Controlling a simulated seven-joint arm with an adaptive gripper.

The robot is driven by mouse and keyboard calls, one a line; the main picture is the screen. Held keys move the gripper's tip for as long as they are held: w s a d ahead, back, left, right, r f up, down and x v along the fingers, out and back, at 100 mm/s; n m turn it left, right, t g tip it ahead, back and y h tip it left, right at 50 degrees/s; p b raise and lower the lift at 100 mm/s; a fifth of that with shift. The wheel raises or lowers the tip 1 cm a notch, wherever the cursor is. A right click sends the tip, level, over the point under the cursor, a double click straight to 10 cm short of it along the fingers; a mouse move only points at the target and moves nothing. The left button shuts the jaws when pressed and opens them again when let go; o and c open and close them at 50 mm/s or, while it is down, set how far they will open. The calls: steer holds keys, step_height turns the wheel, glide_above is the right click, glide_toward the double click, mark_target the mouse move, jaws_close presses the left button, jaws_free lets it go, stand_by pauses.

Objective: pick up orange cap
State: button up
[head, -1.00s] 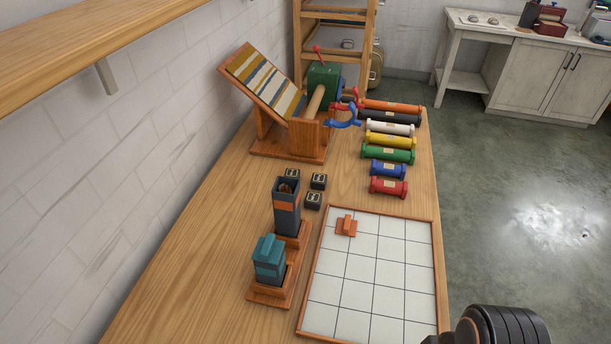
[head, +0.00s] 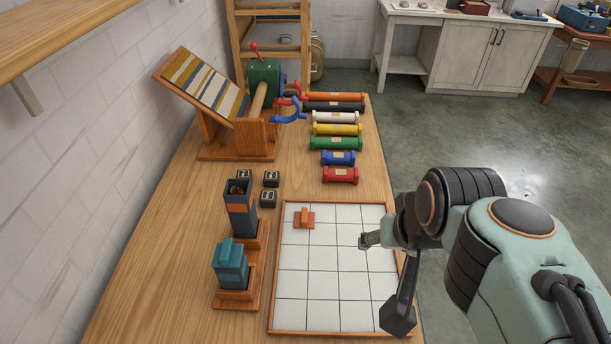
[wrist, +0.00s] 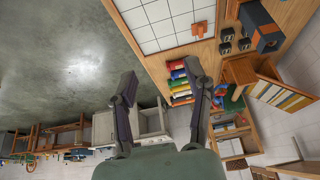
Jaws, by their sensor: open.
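The orange cap (head: 304,218) lies on the far left part of the white gridded board (head: 322,258). It also shows near the top of the wrist view (wrist: 198,28). My gripper (head: 380,280) is at the right side of the board in the head view, to the right of the cap and apart from it. In the wrist view its two fingers (wrist: 163,88) are spread wide with nothing between them. A dark box with an orange band (head: 240,210) stands uncapped left of the board. A similar box with a teal cap (head: 229,260) stands nearer.
Several coloured rolls (head: 336,143) lie in a row beyond the board. A wooden stand with a striped panel (head: 205,85) is at the back left. Small black blocks (head: 268,198) sit beside the uncapped box. Most of the board is clear.

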steer(key=w+r+t, duration=0.2)
steer(key=w+r, duration=0.1)
steer(key=w, duration=0.8)
glide_above(304, 215)
steer(key=d, duration=0.2)
step_height(304, 215, down, 20)
steer(key=f+g, duration=0.1)
steer(key=f, duration=0.2)
steer(key=s+a+f, duration=0.1)
steer(key=f, duration=0.2)
steer(key=s+f+g, duration=0.1)
steer(key=f, duration=0.3)
steer(key=shift+s+a+g, duration=0.2)
steer(key=shift+a+g, duration=0.1)
steer(key=shift+a, duration=0.05)
steer(key=x, duration=0.6)
steer(key=shift+a+f, duration=0.1)
steer(key=shift+f, duration=0.2)
jaws_close()
